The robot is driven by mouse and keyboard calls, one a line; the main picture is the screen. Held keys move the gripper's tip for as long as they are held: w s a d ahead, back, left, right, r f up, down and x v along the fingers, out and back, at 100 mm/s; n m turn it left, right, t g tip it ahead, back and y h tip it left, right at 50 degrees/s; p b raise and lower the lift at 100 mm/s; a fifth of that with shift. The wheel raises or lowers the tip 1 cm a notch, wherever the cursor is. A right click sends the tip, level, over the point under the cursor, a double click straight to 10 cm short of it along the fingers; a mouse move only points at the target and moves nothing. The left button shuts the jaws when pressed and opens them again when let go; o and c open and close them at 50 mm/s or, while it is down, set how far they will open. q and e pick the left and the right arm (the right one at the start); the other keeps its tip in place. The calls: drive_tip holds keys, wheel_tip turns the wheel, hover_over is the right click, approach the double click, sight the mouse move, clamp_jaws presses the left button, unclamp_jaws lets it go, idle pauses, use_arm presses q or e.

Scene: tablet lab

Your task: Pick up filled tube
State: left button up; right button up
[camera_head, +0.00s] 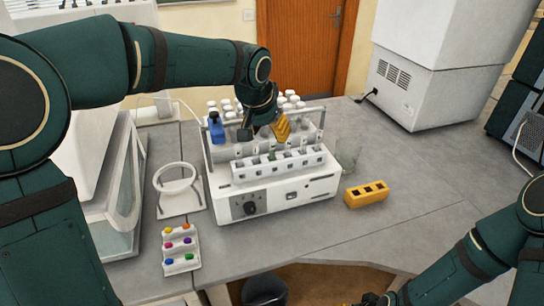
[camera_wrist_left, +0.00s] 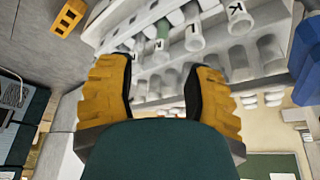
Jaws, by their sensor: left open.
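A white rack (camera_head: 285,170) with a row of labelled tubes stands on the front of a white machine (camera_head: 275,203) on the bench. One tube with green in it (camera_head: 271,156) stands in this row; it also shows in the left wrist view (camera_wrist_left: 162,32) beside pale tubes lettered K and L. My left gripper (camera_head: 264,131) is open above and behind the row; its yellow fingers (camera_wrist_left: 158,95) frame part of the rack with nothing between them. Part of my right gripper (camera_head: 376,299) shows at the bottom edge of the head view; its fingers are not clear.
White-capped bottles (camera_head: 290,100) and a blue bottle (camera_head: 216,128) stand behind the row. A clear beaker (camera_head: 347,153) and a yellow block (camera_head: 366,194) are at the right. A white ring stand (camera_head: 180,203) and a colour-capped rack (camera_head: 181,264) are at the left.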

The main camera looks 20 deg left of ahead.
sight(272, 140)
use_arm(q)
drive_tip(key=x, duration=0.5)
drive_tip(key=shift+w+f+b, duration=0.1)
drive_tip(key=shift+w+b, duration=0.1)
drive_tip(key=shift+b, duration=0.15)
drive_tip(key=shift+o, duration=0.3)
clamp_jaws()
